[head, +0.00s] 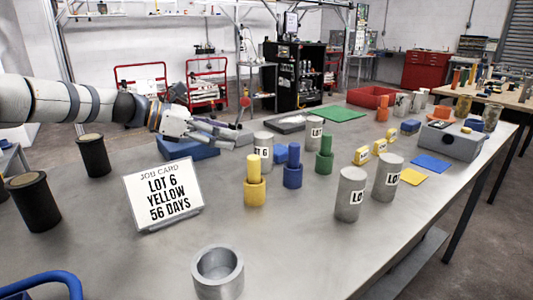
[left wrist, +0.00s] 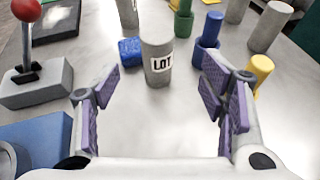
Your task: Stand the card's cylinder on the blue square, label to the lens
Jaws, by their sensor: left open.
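A grey cylinder (head: 263,140) with a partly seen label ending in 6 stands upright behind the yellow peg. In the left wrist view a grey cylinder (left wrist: 157,72) labelled LOT stands ahead, between the finger lines and beyond the tips. My left gripper (head: 232,133) is open and empty, left of the cylinder. Other labelled cylinders stand at the front right (head: 350,200) (head: 387,183) and farther back (head: 314,133). The blue square (head: 432,163) lies bare at the right. My right gripper is not in view.
Yellow (head: 254,190), blue (head: 292,172) and green (head: 324,160) pegs in holders stand among the cylinders. A metal cup (head: 218,275) is in front.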

